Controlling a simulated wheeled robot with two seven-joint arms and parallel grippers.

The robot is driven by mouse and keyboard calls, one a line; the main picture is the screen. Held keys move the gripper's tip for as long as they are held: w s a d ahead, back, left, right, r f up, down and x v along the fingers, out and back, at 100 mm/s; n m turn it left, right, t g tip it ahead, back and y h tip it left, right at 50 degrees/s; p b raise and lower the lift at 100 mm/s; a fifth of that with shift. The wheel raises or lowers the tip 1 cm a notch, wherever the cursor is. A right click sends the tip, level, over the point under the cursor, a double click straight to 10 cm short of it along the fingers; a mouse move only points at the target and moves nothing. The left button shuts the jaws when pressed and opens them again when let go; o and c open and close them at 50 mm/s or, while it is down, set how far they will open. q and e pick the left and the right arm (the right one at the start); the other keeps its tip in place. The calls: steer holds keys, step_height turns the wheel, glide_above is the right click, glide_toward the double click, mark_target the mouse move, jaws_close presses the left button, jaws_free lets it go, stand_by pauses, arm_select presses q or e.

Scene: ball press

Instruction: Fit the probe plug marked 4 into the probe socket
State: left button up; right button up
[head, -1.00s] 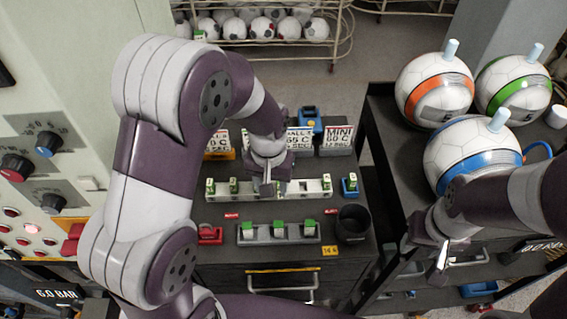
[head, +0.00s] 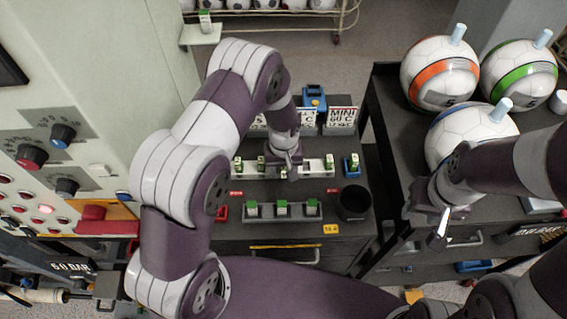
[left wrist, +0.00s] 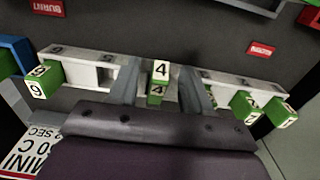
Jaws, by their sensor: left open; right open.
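The plug marked 4 (left wrist: 158,80) is a green block with white faces, standing in the pale rack (left wrist: 225,82) in the left wrist view. My open left gripper (left wrist: 163,92) has one finger on each side of it, with gaps visible. In the head view my left gripper (head: 290,172) is over the rack (head: 312,167) and mostly hides this plug. My right gripper (head: 437,236) is open and empty beside the ball cart at right. I cannot identify the probe socket with certainty.
The plug marked 6 (left wrist: 45,80) and two more plugs stand in the rack; one slot (left wrist: 105,77) is empty. A grey tray with green-topped blocks (head: 282,209) and a black cup (head: 354,202) lie nearer. Balls (head: 440,75) stand on the right cart.

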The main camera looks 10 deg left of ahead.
arm_select(q)
steer(key=shift+w+f, duration=0.1)
steer(key=shift+w, duration=0.05)
jaws_close()
steer(key=shift+r+b, duration=0.3)
steer(key=shift+r, duration=0.15)
steer(key=s+d+r+b, duration=0.3)
steer(key=d+r+b, duration=0.1)
steer(key=d+r, duration=0.6)
steer(key=shift+d+r, duration=0.15)
steer(key=shift+d, duration=0.5)
